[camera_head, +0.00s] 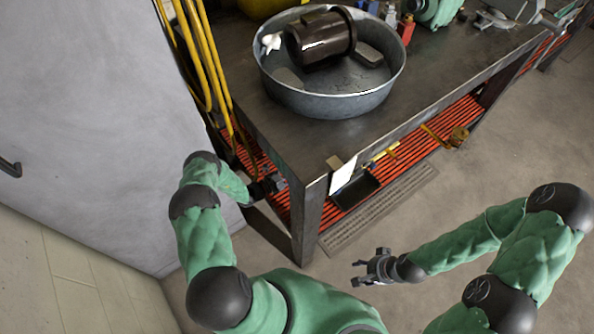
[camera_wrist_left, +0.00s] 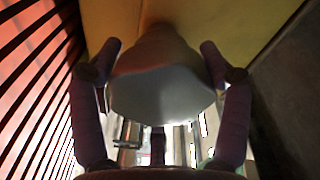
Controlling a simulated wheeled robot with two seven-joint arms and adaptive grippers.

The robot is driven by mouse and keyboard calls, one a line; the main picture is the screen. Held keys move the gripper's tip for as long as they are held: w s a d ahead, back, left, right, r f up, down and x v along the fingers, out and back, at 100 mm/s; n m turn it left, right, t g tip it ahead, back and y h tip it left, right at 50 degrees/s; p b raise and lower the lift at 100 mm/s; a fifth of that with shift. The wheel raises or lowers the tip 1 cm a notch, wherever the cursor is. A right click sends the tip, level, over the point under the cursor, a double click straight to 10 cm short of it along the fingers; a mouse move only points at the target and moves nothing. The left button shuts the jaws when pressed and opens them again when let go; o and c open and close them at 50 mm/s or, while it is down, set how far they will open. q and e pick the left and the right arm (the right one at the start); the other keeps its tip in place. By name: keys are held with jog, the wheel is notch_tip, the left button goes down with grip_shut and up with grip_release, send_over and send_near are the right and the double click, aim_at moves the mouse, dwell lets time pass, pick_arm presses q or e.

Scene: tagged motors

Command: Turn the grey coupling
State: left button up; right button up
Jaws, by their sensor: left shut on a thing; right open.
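My left gripper (camera_head: 268,187) is at the near left corner of the workbench, beside its leg, and shows small and dark in the head view. In the left wrist view, its two fingers (camera_wrist_left: 160,62) stand on either side of a grey, rounded, tapering piece, the grey coupling (camera_wrist_left: 160,88), and are shut on it. A yellow surface lies behind the coupling. I cannot make out the coupling in the head view. My right gripper (camera_head: 364,268) is open and empty, low over the floor in front of the bench.
The workbench (camera_head: 250,95) carries a metal tub (camera_head: 335,105) holding a brown motor (camera_head: 320,38). Yellow hoses (camera_head: 205,60) hang at its left end, beside a grey wall panel (camera_head: 90,100). Red slats (camera_head: 385,150) form the lower shelf. Floor right of the bench is clear.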

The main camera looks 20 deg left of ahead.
pick_arm(q)
jog(key=shift+w+a, duration=0.15)
jog(key=shift+a, duration=0.45)
jog(key=o, duration=1.1)
jog(key=shift+f, duration=0.1)
jog(key=shift+o, duration=0.2)
jog(key=shift+d, duration=0.15)
jog(key=v, duration=1.2)
jog(key=shift+d, duration=0.1)
